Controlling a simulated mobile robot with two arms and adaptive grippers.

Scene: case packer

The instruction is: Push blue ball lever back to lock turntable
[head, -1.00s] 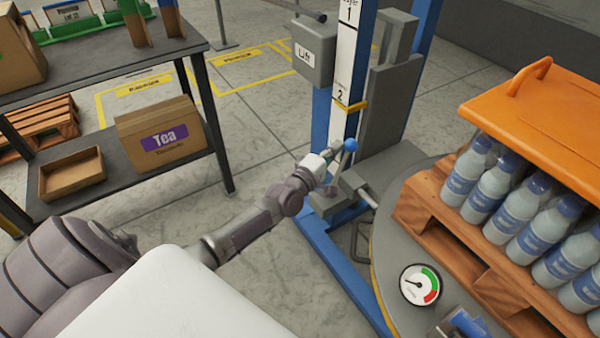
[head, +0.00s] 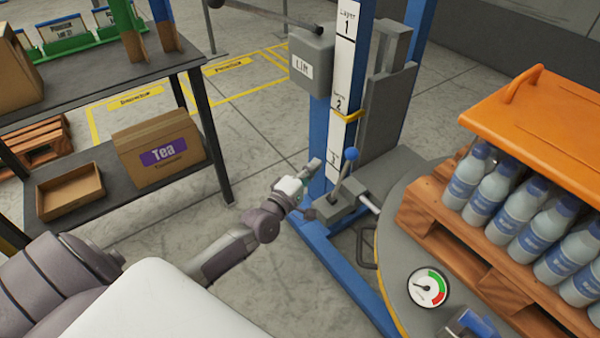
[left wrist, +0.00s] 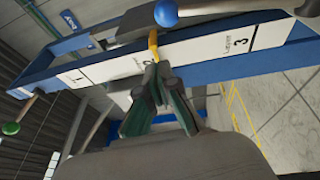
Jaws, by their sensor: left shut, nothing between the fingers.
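The blue ball lever (head: 350,156) stands on a grey block beside the turntable (head: 396,262), its rod leaning slightly to the right toward the top in the head view. My left gripper (head: 314,167) is shut and empty, just left of the lever and apart from it, in front of the blue lift post. In the left wrist view the shut fingertips (left wrist: 156,70) point at the post's white scale, and the blue ball (left wrist: 166,13) shows above them. A metal pin (head: 369,202) runs from the lever block toward the turntable. My right gripper is not in view.
A wooden pallet (head: 440,240) with water bottles under an orange cover (head: 545,130) stands on the turntable. A gauge (head: 428,287) sits near its edge. The Lift box (head: 311,65) hangs on the post. A shelf with a Tea box (head: 160,148) stands left, with clear floor between.

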